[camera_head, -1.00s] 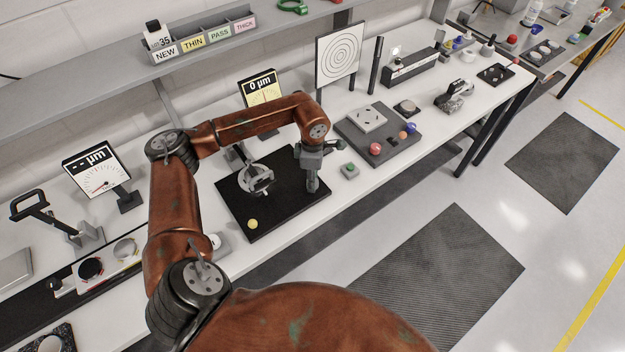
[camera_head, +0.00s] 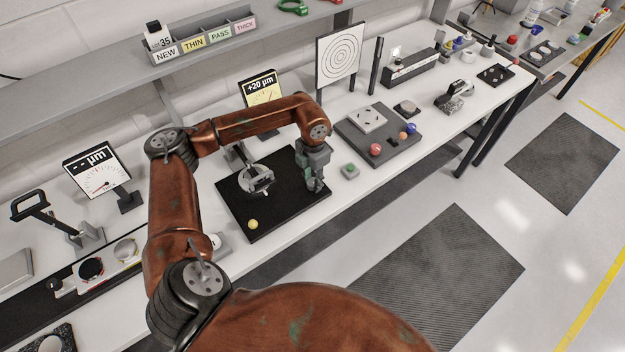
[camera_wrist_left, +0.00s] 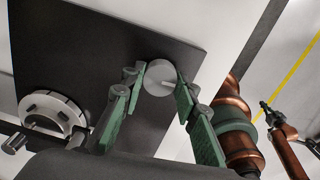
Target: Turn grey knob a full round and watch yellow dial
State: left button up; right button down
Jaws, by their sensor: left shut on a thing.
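The yellow dial (camera_head: 262,90) stands at the back of the bench in the head view, and its display reads +20 µm. My left gripper (camera_head: 314,186) points down over the right part of a black plate (camera_head: 262,215). In the left wrist view the grey knob (camera_wrist_left: 159,86) is a round light-grey disc with a dark line on its face. The green fingers of my left gripper (camera_wrist_left: 159,77) are shut on its two sides. In the head view the gripper mostly hides the knob.
A round grey fixture (camera_head: 257,180) and a yellow ball (camera_head: 252,224) are on the plate beside the gripper. A second dial (camera_head: 97,170) with a white face stands at the left.

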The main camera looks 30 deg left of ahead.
aim_at(313, 181)
pick_arm(q)
jog(key=shift+n, duration=0.6)
jog(key=shift+w, duration=0.1)
jog(key=o, duration=1.1)
jog(key=shift+o, duration=0.2)
notch_tip(313, 181, up, 12)
